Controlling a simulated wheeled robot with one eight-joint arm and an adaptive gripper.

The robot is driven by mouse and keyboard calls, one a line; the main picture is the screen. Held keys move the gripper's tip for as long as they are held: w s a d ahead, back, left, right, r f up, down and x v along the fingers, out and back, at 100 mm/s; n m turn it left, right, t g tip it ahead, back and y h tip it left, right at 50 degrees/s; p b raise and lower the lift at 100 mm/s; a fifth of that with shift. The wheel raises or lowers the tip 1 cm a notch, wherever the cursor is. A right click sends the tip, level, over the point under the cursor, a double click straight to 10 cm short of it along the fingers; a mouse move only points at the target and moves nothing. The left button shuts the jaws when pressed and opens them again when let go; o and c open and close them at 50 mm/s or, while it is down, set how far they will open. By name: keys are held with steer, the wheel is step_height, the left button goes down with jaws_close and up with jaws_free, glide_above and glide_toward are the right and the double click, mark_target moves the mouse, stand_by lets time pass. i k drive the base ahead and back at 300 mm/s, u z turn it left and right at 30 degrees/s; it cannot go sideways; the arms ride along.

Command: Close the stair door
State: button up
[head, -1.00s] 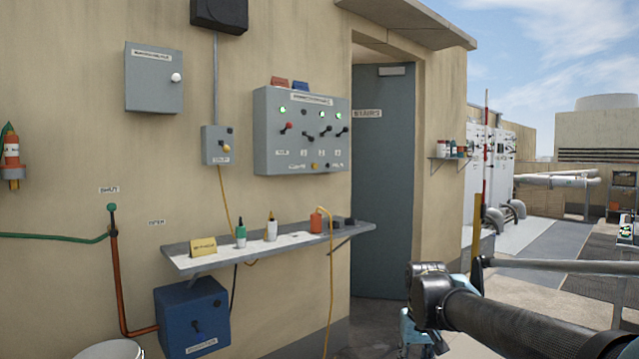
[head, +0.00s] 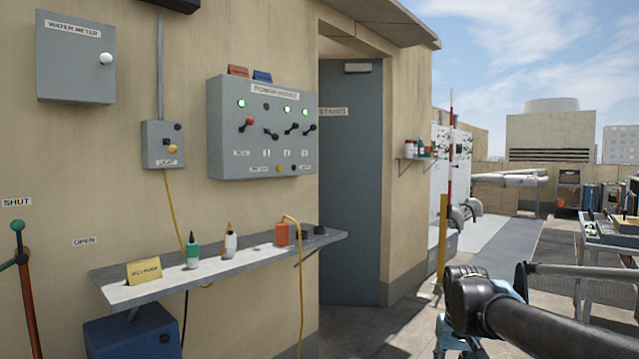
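The stair door (head: 350,185) is a grey-blue panel in the recessed doorway of the tan wall, right of the power panel. It carries a "STAIRS" label and a small light-coloured fitting near its top. It looks swung inward at an angle, and its left edge is hidden behind the wall. I see no handle on it. My arm reaches in at the lower right, and its end (head: 462,335) is in front of and to the right of the door, apart from it. The gripper's fingers are mostly cut off by the bottom edge, so their opening is unclear.
A shelf (head: 130,292) with bottles and a yellow sign juts from the wall left of the doorway. A power panel (head: 262,128) with levers hangs above it. A yellow post (head: 442,238) stands right of the doorway. A cart (head: 612,238) stands at the right. Paving before the door looks clear.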

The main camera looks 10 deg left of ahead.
mark_target(350, 91)
steer(key=z, duration=0.3)
steer(key=i, duration=2.3)
steer(key=u, duration=1)
steer(key=i, duration=1.05)
steer(key=u, duration=0.6)
